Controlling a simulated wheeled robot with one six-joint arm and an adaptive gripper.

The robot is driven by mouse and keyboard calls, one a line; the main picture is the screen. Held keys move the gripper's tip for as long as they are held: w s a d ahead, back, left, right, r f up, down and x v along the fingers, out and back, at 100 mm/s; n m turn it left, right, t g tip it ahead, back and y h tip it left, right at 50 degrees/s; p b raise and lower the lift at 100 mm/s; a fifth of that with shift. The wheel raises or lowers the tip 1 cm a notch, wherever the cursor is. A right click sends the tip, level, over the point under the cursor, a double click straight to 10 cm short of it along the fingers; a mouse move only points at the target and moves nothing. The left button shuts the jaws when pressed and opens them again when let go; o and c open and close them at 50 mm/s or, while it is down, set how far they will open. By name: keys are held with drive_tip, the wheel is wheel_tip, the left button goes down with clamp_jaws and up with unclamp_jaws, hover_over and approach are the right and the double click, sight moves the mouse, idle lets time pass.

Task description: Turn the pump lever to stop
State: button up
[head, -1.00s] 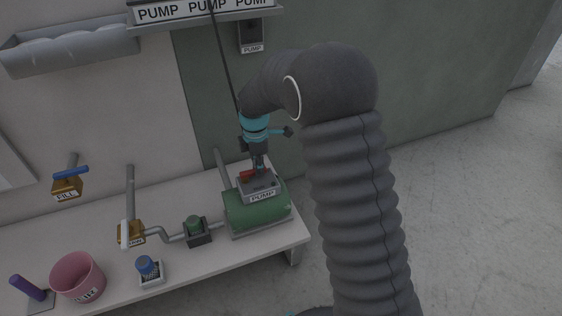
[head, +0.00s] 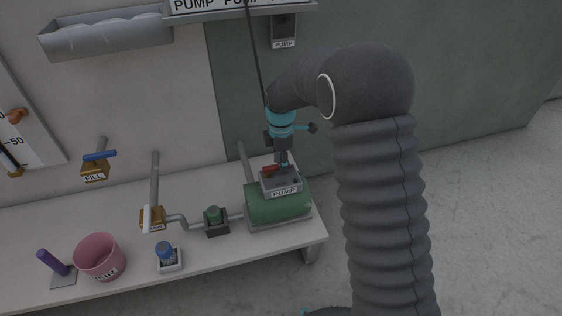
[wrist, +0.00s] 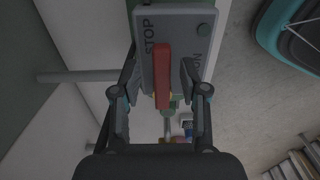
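The pump's grey switch box (head: 281,182) sits on top of the green pump tank (head: 279,204) and carries a PUMP label. The box's red lever (head: 270,169) shows on its top. In the wrist view the red lever (wrist: 162,78) runs lengthwise over the box face (wrist: 178,28), between the STOP lettering on the left and ON on the right. My gripper (wrist: 161,78) is open with one finger on each side of the lever. A gap shows on both sides. In the head view my gripper (head: 283,157) points down just above the box.
A blue-handled FILL valve (head: 96,168) and a white-handled valve (head: 152,218) are at left. A cable (head: 254,50) hangs behind my wrist.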

wheel_tip(320, 180, up, 12)
idle(0.6)
idle(0.4)
